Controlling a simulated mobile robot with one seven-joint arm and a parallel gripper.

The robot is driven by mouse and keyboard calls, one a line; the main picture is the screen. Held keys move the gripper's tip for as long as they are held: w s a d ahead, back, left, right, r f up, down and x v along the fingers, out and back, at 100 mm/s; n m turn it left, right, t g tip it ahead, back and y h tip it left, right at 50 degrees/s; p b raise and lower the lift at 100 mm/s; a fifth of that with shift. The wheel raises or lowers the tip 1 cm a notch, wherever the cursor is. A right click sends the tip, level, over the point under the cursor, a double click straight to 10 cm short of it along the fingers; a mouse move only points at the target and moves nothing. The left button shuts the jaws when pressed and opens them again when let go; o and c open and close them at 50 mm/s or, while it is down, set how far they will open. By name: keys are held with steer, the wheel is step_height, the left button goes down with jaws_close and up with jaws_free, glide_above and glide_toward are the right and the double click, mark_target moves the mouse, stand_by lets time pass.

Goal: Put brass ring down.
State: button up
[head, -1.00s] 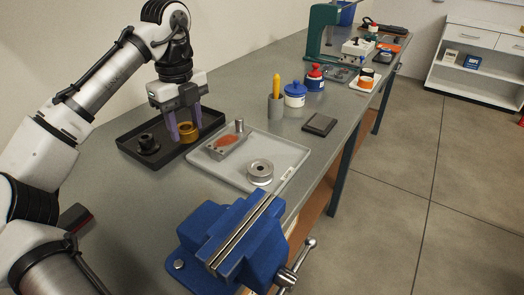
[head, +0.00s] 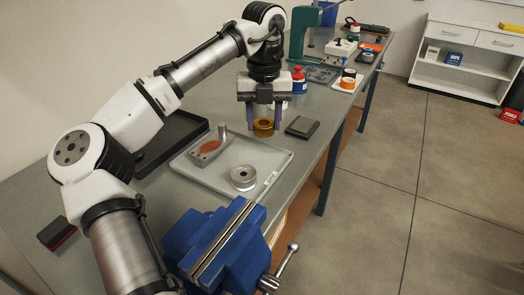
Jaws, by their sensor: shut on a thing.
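The brass ring (head: 263,129) is between the two purple fingers of my gripper (head: 264,121), which is shut on it. The gripper points straight down. In the head view, the ring appears just beyond the back edge of the grey tray (head: 273,168), left of a dark flat block (head: 302,127). I cannot tell whether the ring's underside touches the bench or hangs slightly above it. The black tray (head: 152,158) is at the left, partly hidden behind my arm.
The grey tray holds a silver flanged part (head: 243,177) and a metal block with an orange-brown patch (head: 207,149). A blue vise (head: 218,245) stands in front. A red-capped bottle (head: 298,80) is behind my gripper.

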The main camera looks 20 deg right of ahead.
mark_target(264, 123)
step_height(264, 123, down, 8)
steer(key=shift+f, duration=0.25)
steer(key=shift+f, duration=0.1)
steer(key=o, duration=1.2)
step_height(264, 123, up, 12)
steer(key=shift+r, duration=0.1)
